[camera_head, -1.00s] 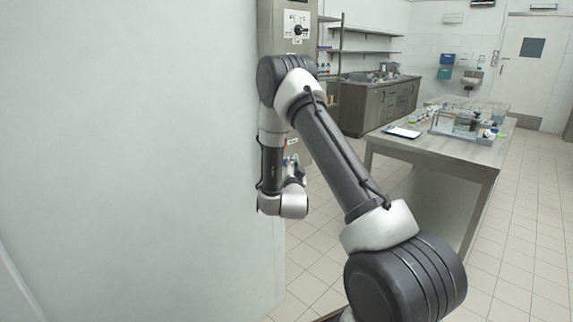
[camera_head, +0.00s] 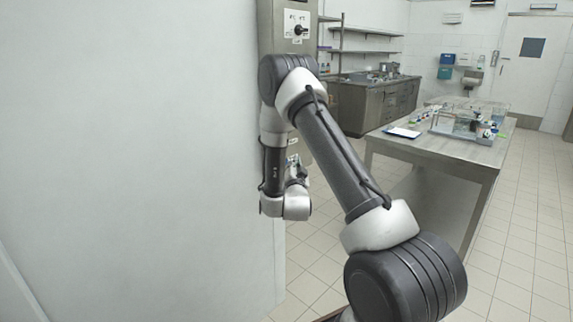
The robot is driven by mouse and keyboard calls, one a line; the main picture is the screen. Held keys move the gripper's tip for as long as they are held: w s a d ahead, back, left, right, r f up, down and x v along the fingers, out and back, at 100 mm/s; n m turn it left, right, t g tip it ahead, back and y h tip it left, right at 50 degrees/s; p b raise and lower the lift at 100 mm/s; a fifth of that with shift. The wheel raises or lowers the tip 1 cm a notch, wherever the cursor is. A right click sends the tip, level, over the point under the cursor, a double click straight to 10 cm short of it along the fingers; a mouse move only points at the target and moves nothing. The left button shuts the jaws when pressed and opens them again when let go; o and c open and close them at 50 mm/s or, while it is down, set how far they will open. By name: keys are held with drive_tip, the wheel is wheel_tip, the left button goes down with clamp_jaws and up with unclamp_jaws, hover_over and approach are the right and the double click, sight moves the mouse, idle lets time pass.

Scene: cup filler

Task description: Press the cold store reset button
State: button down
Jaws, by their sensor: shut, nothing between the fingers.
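A grey control panel (camera_head: 303,55) stands at the right end of the pale wall. Its upper part carries a white plate marked "4°C" with a dark knob (camera_head: 298,30). A lower part of the panel shows behind my wrist, with small labels. I cannot make out the reset button there. My gripper (camera_head: 300,171) shows only as a small dark shape just above my silver wrist, in front of the lower panel. It is shut and empty. Its fingertips are largely hidden, and I cannot tell whether they touch the panel.
A large pale wall (camera_head: 120,150) fills the left, close beside my arm. A grey table (camera_head: 450,148) with a tray and labware stands to the right. A counter (camera_head: 375,105) and shelves are behind. The tiled floor (camera_head: 520,230) at right is clear.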

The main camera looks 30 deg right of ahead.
drive_tip(key=s, duration=0.2)
drive_tip(key=s+d, duration=0.2)
drive_tip(key=s, duration=0.1)
drive_tip(key=shift+s, duration=0.3)
idle(0.7)
